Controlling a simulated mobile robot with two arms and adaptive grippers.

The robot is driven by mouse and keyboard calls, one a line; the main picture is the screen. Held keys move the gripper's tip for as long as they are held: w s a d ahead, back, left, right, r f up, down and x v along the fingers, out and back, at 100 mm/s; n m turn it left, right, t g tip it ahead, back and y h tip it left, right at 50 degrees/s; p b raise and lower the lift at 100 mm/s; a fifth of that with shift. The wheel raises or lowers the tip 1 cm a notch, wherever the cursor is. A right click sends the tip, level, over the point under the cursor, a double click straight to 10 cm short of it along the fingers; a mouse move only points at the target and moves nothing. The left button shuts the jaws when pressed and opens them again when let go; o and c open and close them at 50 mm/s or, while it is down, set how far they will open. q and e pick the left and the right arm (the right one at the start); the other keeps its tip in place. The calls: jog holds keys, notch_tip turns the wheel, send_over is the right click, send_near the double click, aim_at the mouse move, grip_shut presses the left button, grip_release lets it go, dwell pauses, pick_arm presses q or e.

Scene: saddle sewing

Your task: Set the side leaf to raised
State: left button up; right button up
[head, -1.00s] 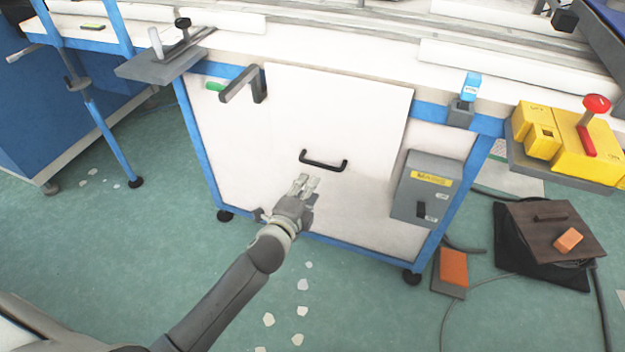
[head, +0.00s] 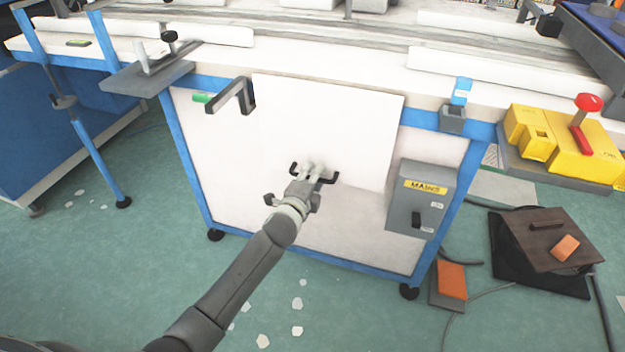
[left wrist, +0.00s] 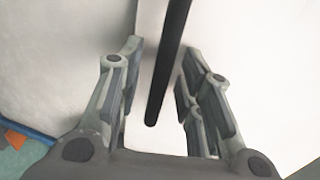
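The side leaf (head: 330,120) is a white panel hanging down flat against the front of the white, blue-framed table. Its black bar handle (head: 331,180) sits near its lower edge. My left gripper (head: 313,170) is at the handle and covers part of it. In the left wrist view the handle (left wrist: 170,60) passes as a dark bar between the two spread fingers of my left gripper (left wrist: 160,47). There is a gap on both sides of the bar. My right gripper is not in view.
A grey bracket (head: 232,92) juts out at the leaf's upper left. A grey mains box (head: 420,200) is at its lower right. A yellow control box (head: 575,150) with a red knob sticks out further right. The floor in front is mostly clear.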

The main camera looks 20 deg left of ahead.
pick_arm(q)
jog(key=shift+c, duration=0.4)
grip_shut()
